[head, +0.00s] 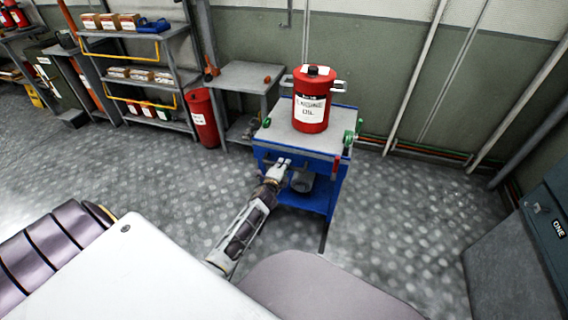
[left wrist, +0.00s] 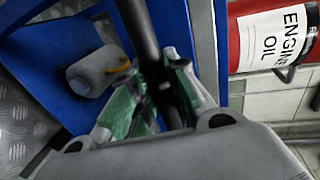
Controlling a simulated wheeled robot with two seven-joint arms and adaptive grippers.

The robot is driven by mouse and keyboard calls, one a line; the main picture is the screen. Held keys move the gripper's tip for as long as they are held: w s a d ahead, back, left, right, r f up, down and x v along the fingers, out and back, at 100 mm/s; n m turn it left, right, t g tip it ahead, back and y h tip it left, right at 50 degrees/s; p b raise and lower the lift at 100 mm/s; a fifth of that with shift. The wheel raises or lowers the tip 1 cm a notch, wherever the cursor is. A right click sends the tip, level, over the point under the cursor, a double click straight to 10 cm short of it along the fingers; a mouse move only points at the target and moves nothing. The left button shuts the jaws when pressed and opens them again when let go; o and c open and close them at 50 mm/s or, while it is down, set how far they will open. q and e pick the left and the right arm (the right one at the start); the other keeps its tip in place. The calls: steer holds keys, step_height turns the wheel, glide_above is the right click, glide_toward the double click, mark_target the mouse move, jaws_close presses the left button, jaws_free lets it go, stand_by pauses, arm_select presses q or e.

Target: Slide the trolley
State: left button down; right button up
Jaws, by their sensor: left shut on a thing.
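The trolley (head: 279,133) has a blue frame and a grey top, and stands on the floor in the middle of the head view. Its blue frame also shows in the left wrist view (left wrist: 38,55). A red canister (head: 312,100) stands upright on its top. My left gripper (head: 284,164) is at the trolley's near side. In the left wrist view, the fingers of this gripper (left wrist: 160,88) are shut around a dark bar (left wrist: 142,35), which looks like the trolley's handle. My right gripper is not in view.
A low grey table (head: 245,76) and a red bin (head: 203,118) stand left of the trolley, with a shelf rack (head: 137,86) beyond. The wall with pipes is behind it. A grey-blue cabinet (head: 520,250) stands at the right. Floor is clear on both sides.

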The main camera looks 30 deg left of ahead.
arm_select(q)
steer(key=shift+s, duration=0.15)
steer(key=c, duration=1.4)
jaws_free()
steer(key=shift+o, duration=0.2)
steer(key=shift+s, duration=0.1)
steer(key=v, duration=1.1)
steer(key=shift+s+d, duration=0.15)
steer(key=shift+s, duration=0.2)
